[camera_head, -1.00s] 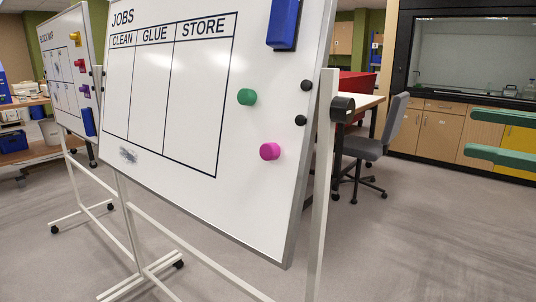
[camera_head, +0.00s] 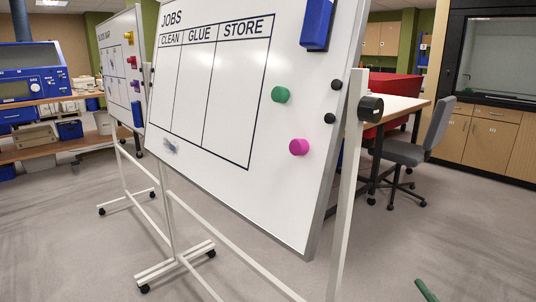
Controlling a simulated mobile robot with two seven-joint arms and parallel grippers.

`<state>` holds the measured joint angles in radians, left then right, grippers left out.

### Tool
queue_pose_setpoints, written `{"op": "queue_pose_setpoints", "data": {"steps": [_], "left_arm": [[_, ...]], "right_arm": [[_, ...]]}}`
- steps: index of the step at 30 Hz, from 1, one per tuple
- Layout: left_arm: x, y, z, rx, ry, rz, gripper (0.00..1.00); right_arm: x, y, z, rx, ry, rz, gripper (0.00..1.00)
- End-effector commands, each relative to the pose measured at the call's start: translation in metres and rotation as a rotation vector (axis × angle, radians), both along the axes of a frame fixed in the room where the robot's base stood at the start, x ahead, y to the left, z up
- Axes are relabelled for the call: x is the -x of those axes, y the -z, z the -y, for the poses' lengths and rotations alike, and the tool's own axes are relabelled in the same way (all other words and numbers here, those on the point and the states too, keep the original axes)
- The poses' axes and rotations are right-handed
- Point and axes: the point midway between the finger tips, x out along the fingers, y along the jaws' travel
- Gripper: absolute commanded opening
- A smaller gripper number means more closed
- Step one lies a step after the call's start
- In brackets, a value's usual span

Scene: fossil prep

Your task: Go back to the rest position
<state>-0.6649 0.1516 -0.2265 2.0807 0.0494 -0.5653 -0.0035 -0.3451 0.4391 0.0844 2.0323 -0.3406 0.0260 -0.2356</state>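A green finger (camera_head: 427,290) of what looks like my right gripper shows at the bottom edge, right of centre. The rest of that gripper is cut off, so I cannot tell whether it is open or shut. The floor and the whiteboard's post are near it in the picture, and nothing is seen touching it. My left gripper is not in view.
A wheeled whiteboard (camera_head: 213,85) headed JOBS stands tilted close in front, with green (camera_head: 280,94) and magenta (camera_head: 299,147) magnets. A second board (camera_head: 124,70) stands behind it. A grey chair (camera_head: 407,152) is at right. Floor (camera_head: 450,230) is clear at lower right.

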Motion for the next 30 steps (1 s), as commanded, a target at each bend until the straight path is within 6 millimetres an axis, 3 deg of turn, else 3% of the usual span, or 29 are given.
{"op": "queue_pose_setpoints", "data": {"steps": [1,6,9,13,15,19,30], "left_arm": [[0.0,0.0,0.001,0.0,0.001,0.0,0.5],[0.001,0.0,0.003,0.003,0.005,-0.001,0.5],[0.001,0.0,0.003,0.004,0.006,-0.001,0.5],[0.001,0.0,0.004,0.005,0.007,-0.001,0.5],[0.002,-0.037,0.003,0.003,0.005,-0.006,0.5],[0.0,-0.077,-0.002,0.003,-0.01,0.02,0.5],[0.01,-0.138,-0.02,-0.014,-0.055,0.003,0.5]], "right_arm": [[0.012,0.038,-0.013,-0.128,0.019,-0.122,0.87],[0.067,0.144,-0.065,-0.495,0.09,-0.509,0.87],[0.111,0.192,-0.106,-0.684,0.131,-0.731,0.87],[0.178,0.234,-0.167,-0.908,0.183,-1.02,0.87],[0.174,0.197,-0.16,-0.901,0.191,-1.003,0.87],[0.175,0.168,-0.153,-0.899,0.205,-0.994,0.87],[0.182,0.097,-0.139,-0.899,0.238,-0.974,0.87]]}}
